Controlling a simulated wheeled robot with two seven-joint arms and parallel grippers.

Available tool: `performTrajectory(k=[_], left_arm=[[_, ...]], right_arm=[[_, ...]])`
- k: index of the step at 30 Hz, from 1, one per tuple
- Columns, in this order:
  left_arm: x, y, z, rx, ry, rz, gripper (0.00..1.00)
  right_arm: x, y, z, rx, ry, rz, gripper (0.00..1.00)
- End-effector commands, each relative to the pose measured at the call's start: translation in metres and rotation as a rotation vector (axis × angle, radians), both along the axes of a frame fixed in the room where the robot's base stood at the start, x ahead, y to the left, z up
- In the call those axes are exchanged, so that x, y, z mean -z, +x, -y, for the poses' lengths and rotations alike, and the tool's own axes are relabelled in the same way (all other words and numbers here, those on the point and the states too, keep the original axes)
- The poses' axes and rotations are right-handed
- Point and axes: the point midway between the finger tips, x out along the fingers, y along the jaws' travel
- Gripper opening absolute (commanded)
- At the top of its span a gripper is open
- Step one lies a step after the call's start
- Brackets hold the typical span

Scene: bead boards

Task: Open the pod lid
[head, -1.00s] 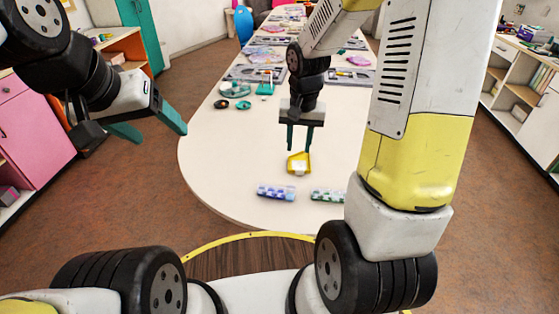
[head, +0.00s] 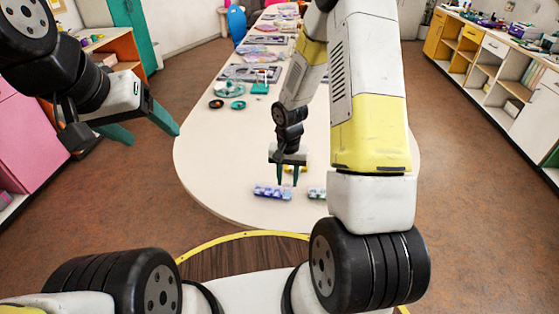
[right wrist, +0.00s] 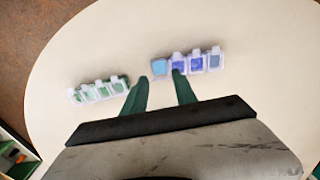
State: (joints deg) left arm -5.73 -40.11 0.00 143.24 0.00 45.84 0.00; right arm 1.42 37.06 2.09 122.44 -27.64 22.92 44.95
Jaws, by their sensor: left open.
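A row of small lidded pods in blue and purple (head: 272,191) lies near the table's front edge. It also shows in the right wrist view (right wrist: 197,63), with a light blue pod at its left end. A second row with green pods (head: 317,193) lies to its right and shows in the right wrist view (right wrist: 99,90). The lids look down, but are too small to be sure. My right gripper (head: 287,183) is open and empty, just behind the blue row; its fingertips (right wrist: 159,77) point at the light blue pod. My left gripper (head: 155,137) is open, off the table's left side.
A yellow tray (head: 302,168) is partly hidden behind my right gripper. Teal and dark dishes (head: 238,105) and grey boards (head: 250,73) stand farther back on the white table (head: 225,150). The table's left front is clear.

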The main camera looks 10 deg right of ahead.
Motion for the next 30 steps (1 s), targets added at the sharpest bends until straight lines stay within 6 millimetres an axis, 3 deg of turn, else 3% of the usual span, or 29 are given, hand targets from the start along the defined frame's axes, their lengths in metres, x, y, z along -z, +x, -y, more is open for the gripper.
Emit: performTrajectory(k=[8,13,23,30], left_arm=[[0.000,0.000,0.000,0.000,0.000,0.000,0.69],[0.000,0.000,0.000,0.000,0.000,0.000,0.69],[0.000,0.000,0.000,0.000,0.000,0.000,0.69],[0.000,0.000,0.000,0.000,0.000,0.000,0.69]], right_arm=[[0.002,0.000,0.000,0.000,0.000,0.000,0.32],[0.002,0.000,0.000,0.000,0.000,0.000,0.00],[0.001,0.002,0.001,0.002,0.012,-0.026,0.00],[0.000,0.011,0.005,0.004,0.060,-0.141,0.00]])
